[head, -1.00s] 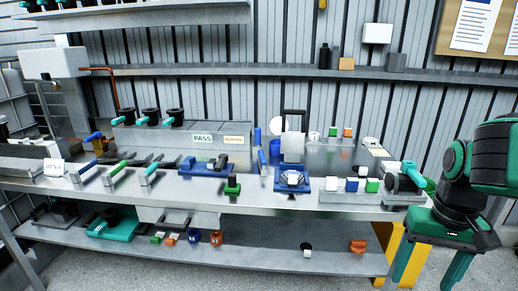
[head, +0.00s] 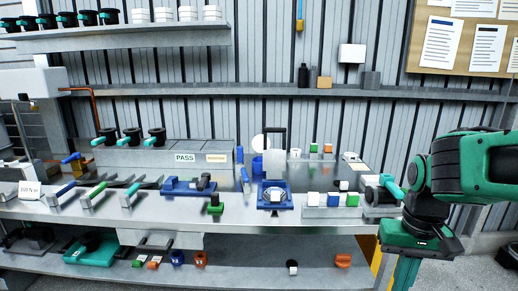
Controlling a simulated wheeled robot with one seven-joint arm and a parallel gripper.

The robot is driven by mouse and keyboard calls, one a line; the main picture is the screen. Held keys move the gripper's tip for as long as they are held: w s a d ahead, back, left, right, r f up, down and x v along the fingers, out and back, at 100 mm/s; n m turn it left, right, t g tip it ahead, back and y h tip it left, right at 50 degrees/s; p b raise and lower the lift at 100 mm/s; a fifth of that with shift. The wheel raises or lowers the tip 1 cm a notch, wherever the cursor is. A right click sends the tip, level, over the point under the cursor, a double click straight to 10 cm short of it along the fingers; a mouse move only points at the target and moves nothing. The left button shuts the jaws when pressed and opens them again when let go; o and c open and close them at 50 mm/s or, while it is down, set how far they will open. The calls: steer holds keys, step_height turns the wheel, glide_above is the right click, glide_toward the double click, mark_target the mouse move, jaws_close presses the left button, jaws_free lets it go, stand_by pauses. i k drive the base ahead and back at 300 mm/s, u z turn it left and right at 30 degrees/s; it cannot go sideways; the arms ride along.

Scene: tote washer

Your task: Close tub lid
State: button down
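No tub is clearly identifiable. A small blue tray-like unit (head: 289,204) sits at the middle of the steel bench with a white piece on it. Behind it stands an upright pale panel (head: 274,166) with a black handle frame above; I cannot tell whether this is a raised lid. A blue cup-like container (head: 257,166) stands to its left. My green and black arm is at the right edge, apart from these things.
The steel bench (head: 140,217) is crowded. Green- and blue-handled tools lie at its left, a blue fixture (head: 180,188) left of centre. White blocks (head: 313,199) and a dark teal-handled fitting (head: 378,194) stand at the right, near my arm. A lower shelf (head: 225,267) holds small parts.

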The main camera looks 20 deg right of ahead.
mark_target(257, 141)
steer(key=u, duration=0.05)
steer(key=k, duration=1)
steer(key=z, duration=0.55)
steer(key=i, duration=1.9)
steer(key=u, duration=0.5)
